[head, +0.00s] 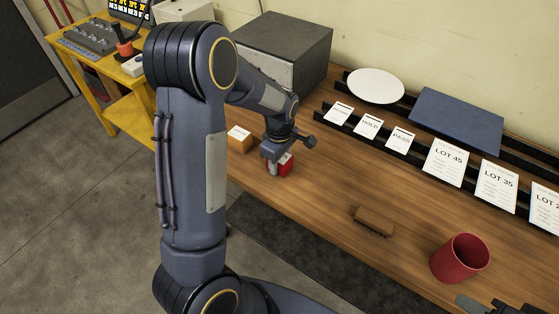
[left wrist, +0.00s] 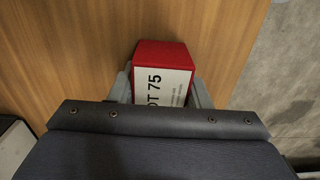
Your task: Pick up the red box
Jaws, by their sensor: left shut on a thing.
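The red box (head: 286,166) is at the left part of the wooden bench, between the fingers of my left gripper (head: 277,163). The gripper points down and is shut on the box. In the left wrist view the red box (left wrist: 160,55) sits between the grey fingers, with a white label reading "75" on it. Its lower part is hidden by the gripper body. I cannot tell whether the box touches the bench. Part of my right gripper (head: 484,304) shows at the bottom right edge, too cut off to tell its state.
An orange box (head: 239,139) stands just left of my left gripper. A grey case (head: 285,50) is behind it. A brown block (head: 373,221) and a red cup (head: 459,258) stand to the right. Label cards (head: 448,163), a white plate (head: 376,86) and a blue panel (head: 456,120) line the back.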

